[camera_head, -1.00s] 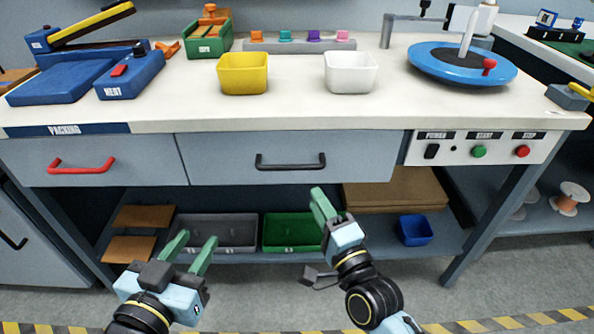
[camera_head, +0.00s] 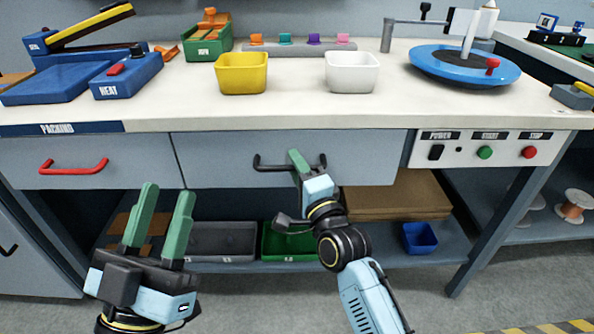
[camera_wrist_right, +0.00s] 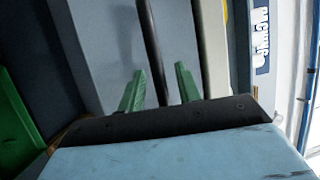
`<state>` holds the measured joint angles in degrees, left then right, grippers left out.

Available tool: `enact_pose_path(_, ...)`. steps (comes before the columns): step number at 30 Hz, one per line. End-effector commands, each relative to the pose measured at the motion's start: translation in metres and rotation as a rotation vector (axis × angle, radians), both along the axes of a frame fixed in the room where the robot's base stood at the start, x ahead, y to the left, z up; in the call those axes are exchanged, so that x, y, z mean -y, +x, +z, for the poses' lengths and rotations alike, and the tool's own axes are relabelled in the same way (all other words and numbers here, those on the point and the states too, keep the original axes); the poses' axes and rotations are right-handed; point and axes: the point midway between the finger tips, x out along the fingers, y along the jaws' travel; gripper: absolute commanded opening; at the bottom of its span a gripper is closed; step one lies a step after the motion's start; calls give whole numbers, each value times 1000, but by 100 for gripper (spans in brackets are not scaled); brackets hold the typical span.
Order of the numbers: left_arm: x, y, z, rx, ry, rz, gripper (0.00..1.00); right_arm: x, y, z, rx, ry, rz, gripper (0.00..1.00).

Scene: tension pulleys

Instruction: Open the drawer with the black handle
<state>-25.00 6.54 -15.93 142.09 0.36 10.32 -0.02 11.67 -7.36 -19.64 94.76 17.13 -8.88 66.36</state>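The wide grey drawer (camera_head: 222,160) under the bench top has a black bar handle (camera_head: 270,163) and appears shut. My right gripper (camera_head: 297,165) is at the right part of this handle and hides some of it. In the right wrist view, the two green fingers (camera_wrist_right: 158,92) stand apart, and the dark handle bar (camera_wrist_right: 152,50) runs between them, apparently without being clamped. My left gripper (camera_head: 164,205) is open and empty, fingers pointing up, in front of the lower shelf at the left.
A second drawer with a red handle (camera_head: 74,167) is at the left. A button panel (camera_head: 480,150) is right of the wide drawer. Grey and green bins (camera_head: 222,241), cardboard (camera_head: 395,196) and a blue bin (camera_head: 419,238) sit on the lower shelf.

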Motion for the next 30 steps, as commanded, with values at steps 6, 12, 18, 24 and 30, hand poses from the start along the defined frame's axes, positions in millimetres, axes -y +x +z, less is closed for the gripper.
enact_pose_path(6, 0, 0, 1, 6, -2, 0, 36, 0, 1, 0, -1, 0, 0, 34)
enact_pose_path(12, 0, 0, 1, 5, -1, 0, 36, 0, 1, 0, 0, 0, 0, 16)
enact_pose_path(18, 0, 0, 1, 4, -1, 0, 36, 0, 1, 0, 0, 0, 0, 0)
enact_pose_path(24, 0, 0, 1, 4, -1, 0, 36, 0, 1, 0, 0, 0, 0, 0)
enact_pose_path(30, 0, 2, 1, -11, 4, 0, 36, -4, -4, 1, 0, 0, 7, 0)
